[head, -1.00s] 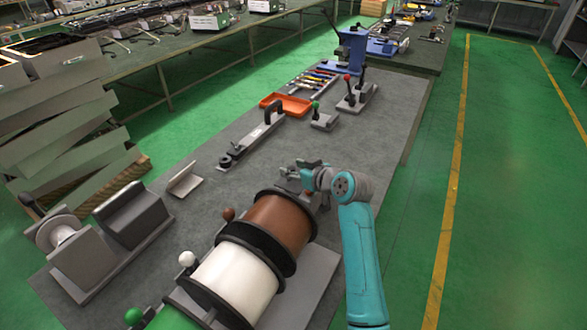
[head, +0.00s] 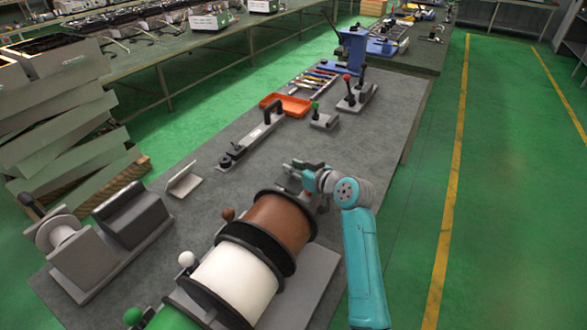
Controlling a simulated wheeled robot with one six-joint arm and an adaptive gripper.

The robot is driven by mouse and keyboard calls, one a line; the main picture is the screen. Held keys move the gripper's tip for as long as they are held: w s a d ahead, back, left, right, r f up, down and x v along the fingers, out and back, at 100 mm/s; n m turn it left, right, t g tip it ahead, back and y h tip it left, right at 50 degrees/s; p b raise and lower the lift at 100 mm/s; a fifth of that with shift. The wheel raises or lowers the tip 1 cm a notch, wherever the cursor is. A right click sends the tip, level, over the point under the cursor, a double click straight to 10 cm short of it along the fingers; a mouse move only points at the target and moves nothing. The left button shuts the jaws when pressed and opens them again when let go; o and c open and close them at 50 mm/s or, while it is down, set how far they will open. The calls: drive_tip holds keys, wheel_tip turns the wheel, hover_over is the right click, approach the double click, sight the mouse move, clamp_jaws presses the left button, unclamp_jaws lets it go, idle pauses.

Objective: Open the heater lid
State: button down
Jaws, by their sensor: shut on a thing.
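A long, narrow grey unit (head: 252,140) lies on the bench with a raised black handle (head: 274,112) at its far end and a dark round part (head: 228,159) at its near end. It looks like the heater, but I cannot make out a separate lid edge. My gripper (head: 297,173) is low over the bench, to the right of and nearer than this unit, apart from its handle. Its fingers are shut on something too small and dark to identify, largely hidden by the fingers.
Brown (head: 277,227) and white (head: 236,281) wire spools stand close in front of my gripper. A small angled grey plate (head: 184,180) lies to the left. An orange tray (head: 287,104) and lever stands (head: 357,92) are farther back.

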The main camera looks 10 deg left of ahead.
drive_tip(key=shift+s+d+r+m+t+y, duration=0.15)
drive_tip(key=shift+d+r+m+t+y, duration=0.25)
drive_tip(key=shift+y, duration=0.4)
drive_tip(key=c, duration=1)
unclamp_jaws()
